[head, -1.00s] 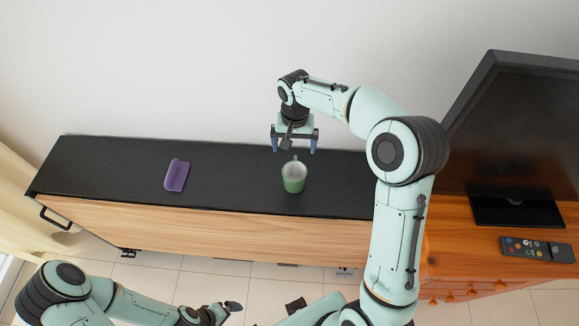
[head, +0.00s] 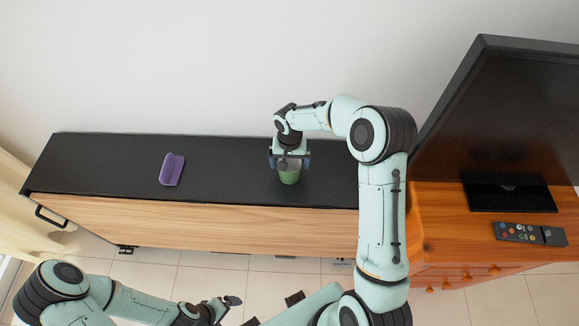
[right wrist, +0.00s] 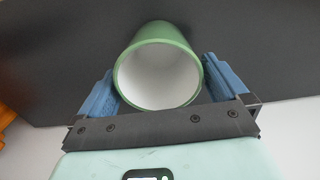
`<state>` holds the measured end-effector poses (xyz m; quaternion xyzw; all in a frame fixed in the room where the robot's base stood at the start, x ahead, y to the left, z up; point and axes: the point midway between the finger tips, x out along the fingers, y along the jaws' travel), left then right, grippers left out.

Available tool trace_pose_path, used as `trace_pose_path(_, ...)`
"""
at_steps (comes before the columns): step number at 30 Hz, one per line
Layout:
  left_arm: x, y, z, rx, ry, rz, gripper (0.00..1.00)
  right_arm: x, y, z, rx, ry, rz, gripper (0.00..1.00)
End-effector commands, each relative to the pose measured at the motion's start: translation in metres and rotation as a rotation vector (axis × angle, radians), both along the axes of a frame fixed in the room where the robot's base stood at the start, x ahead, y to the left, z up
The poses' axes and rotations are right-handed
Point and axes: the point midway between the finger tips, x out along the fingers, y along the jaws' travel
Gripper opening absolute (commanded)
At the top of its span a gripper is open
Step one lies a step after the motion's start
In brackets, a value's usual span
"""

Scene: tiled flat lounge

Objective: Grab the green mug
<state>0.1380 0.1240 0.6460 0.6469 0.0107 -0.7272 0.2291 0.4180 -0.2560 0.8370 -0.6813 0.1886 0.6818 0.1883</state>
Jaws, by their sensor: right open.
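The green mug (head: 289,177) stands upright on the black-topped cabinet (head: 110,165). It has a white inside, which shows in the right wrist view (right wrist: 158,72). My right gripper (head: 289,163) is open over the mug and hides its upper part in the head view. In the right wrist view the blue fingers of my right gripper (right wrist: 160,80) are on either side of the mug, with the mug's rim between them. The mug's handle is hidden. My left gripper (head: 228,306) is low in the head view, far from the mug, and its fingers are too unclear to read.
A purple object (head: 172,169) lies on the cabinet to the left of the mug. A television (head: 500,120) and a remote control (head: 530,234) are on the orange wooden stand (head: 445,215) at the right. The cabinet top between the purple object and the mug is clear.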

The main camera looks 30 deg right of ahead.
Motion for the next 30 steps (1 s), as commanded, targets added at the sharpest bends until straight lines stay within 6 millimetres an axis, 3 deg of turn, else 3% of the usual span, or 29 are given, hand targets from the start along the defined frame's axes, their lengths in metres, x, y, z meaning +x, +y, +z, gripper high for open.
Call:
trace_pose_path(5,0.000,0.000,0.000,0.000,0.000,0.000,0.95,0.000,0.000,0.000,0.000,0.000,0.000,0.97)
trace_pose_path(9,0.000,0.000,0.000,0.000,0.000,0.000,0.95,0.000,0.000,0.000,0.000,0.000,0.000,0.51)
trace_pose_path(11,0.000,0.000,0.000,0.000,0.000,0.000,0.95,0.000,0.000,0.001,0.000,-0.001,0.000,0.40)
trace_pose_path(20,0.000,0.000,0.000,0.000,0.000,0.000,0.95,0.001,0.000,0.007,0.000,-0.004,0.000,0.39)
trace_pose_path(25,0.001,0.000,0.001,0.000,0.000,0.000,0.95,0.002,0.000,0.037,0.000,-0.008,-0.001,0.39)
trace_pose_path(30,0.003,0.000,0.004,0.000,-0.003,0.000,0.95,0.002,0.000,0.087,0.000,-0.010,-0.001,0.39)
